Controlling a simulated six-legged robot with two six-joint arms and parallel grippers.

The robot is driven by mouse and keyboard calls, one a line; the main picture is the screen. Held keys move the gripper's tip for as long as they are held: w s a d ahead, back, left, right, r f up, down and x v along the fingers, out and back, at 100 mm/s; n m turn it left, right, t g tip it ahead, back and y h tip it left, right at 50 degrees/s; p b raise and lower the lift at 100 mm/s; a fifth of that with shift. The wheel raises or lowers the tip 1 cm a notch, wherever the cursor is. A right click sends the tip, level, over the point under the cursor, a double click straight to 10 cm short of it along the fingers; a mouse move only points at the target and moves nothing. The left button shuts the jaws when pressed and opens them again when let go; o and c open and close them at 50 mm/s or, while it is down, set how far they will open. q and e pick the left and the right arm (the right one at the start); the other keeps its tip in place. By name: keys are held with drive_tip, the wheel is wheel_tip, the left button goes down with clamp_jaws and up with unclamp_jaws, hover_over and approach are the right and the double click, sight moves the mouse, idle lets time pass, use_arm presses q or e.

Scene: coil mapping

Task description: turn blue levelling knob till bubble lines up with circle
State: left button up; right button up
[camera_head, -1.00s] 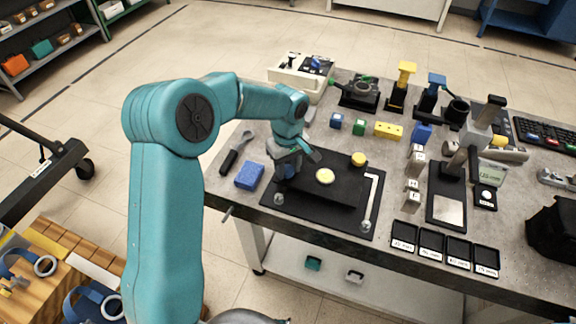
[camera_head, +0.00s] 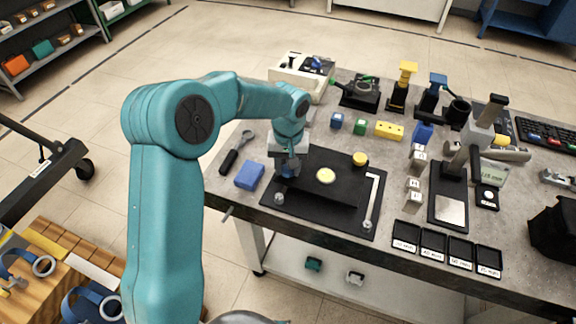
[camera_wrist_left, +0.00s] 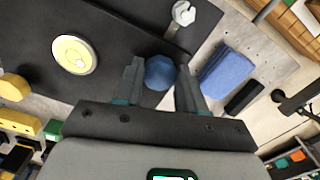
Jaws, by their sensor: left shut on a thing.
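The blue levelling knob (camera_wrist_left: 159,72) sits at a corner of the black levelling plate (camera_head: 318,190). In the left wrist view my left gripper (camera_wrist_left: 160,80) has one finger on each side of it and is shut on it. In the head view the left gripper (camera_head: 288,168) points down over that corner and mostly hides the knob. The round pale yellow bubble level (camera_head: 326,176) is on the plate. In the left wrist view the level (camera_wrist_left: 75,55) shows a ring mark and a small bubble off to the lower right of its centre. My right gripper is not in view.
A yellow knob (camera_head: 359,159) and a silver knob (camera_head: 279,198) are at other plate corners. Black trays (camera_head: 432,244) and a stand (camera_head: 449,185) are to the right.

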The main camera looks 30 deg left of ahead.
use_arm(q)
drive_tip(key=m, duration=0.6)
drive_tip(key=shift+s, duration=0.1)
drive_tip(key=m, duration=0.6)
drive_tip(key=shift+f+p, duration=0.1)
drive_tip(key=shift+p, duration=0.2)
drive_tip(key=shift+s+f, duration=0.1)
drive_tip(key=o, duration=1)
drive_tip(key=shift+o, duration=0.3)
drive_tip(key=shift+a, duration=0.1)
drive_tip(key=shift+r, duration=0.25)
